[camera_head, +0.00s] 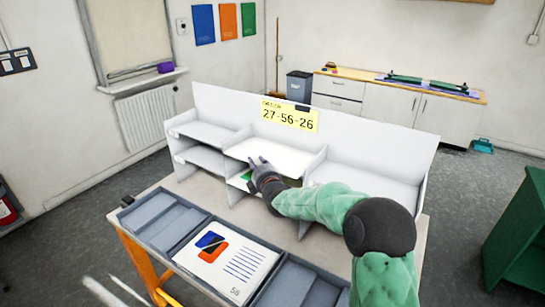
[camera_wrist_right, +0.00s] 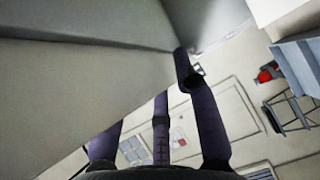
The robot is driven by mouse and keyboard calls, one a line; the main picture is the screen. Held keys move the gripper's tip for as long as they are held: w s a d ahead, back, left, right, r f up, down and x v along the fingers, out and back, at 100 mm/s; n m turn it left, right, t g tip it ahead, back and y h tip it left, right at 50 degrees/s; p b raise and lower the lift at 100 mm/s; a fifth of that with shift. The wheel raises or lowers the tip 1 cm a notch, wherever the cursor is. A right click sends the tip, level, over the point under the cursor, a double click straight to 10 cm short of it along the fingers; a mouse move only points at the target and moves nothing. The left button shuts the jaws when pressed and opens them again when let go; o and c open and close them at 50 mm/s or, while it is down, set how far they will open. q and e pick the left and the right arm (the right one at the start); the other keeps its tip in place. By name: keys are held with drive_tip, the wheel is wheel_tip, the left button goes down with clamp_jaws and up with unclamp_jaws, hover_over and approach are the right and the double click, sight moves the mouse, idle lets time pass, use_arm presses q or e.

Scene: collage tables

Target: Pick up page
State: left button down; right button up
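A white page (camera_head: 228,262) with a blue and orange design, blue lines and the number 58 lies flat in the middle of the grey tray (camera_head: 165,207) on the table. My right gripper (camera_head: 256,164) is at the front of the middle compartments of the white shelf unit (camera_head: 372,133), apart from that page. Its dark fingers (camera_wrist_right: 165,105) look spread in the right wrist view, with nothing seen between them, close to a pale panel. A green item (camera_head: 238,181) shows partly behind the gripper in the lower middle compartment. My left gripper is not in view.
A yellow sign (camera_head: 289,115) reading 27-56-26 is on the shelf unit's back panel. The left compartments (camera_head: 205,134) look empty. A dark small object (camera_head: 127,200) sits at the table's left corner. A green cabinet (camera_head: 520,240) stands at the right.

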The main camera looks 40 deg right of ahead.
clamp_jaws()
drive_tip(key=shift+f, duration=0.1)
